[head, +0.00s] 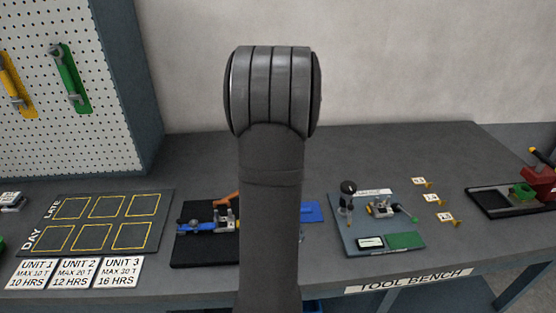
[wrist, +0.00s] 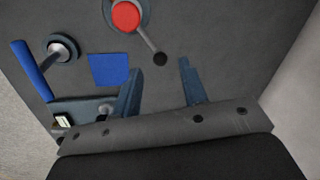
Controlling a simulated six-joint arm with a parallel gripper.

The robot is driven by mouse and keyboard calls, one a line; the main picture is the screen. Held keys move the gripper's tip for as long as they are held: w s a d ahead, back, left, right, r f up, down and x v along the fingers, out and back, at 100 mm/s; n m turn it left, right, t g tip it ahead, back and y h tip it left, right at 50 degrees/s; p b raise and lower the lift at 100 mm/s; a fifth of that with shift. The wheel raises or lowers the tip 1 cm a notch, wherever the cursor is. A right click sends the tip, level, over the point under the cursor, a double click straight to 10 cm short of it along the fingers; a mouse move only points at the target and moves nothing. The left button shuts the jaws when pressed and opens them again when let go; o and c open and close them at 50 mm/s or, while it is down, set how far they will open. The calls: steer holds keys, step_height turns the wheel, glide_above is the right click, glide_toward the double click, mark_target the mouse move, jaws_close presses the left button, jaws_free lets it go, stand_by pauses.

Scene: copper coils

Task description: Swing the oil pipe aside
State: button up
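In the wrist view, a grey lever (wrist: 147,38) runs from a red round cap (wrist: 126,15) on a blue-grey base to a black knob (wrist: 160,59). I cannot tell for sure which part is the oil pipe. My gripper (wrist: 161,68) is open, with one blue-grey finger on either side and the black knob between or just beyond the tips. No contact shows, and the height gap cannot be told. In the head view, my arm hides the gripper and this lever.
A blue square (wrist: 108,70) and a blue bar (wrist: 35,70) lie left of the fingers. In the head view, a black mat (head: 190,255) with a blue tool and an orange part is left of my arm; a grey board (head: 350,235) with a dark upright post is right.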

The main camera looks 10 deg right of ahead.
steer(key=shift+w+a+f, duration=0.1)
steer(key=shift+w+f, duration=0.1)
steer(key=shift+f, duration=0.75)
steer(key=shift+w+a+f, duration=0.1)
steer(key=shift+w+f, duration=0.05)
steer(key=shift+f, duration=0.75)
steer(key=shift+d, duration=0.1)
jaws_close()
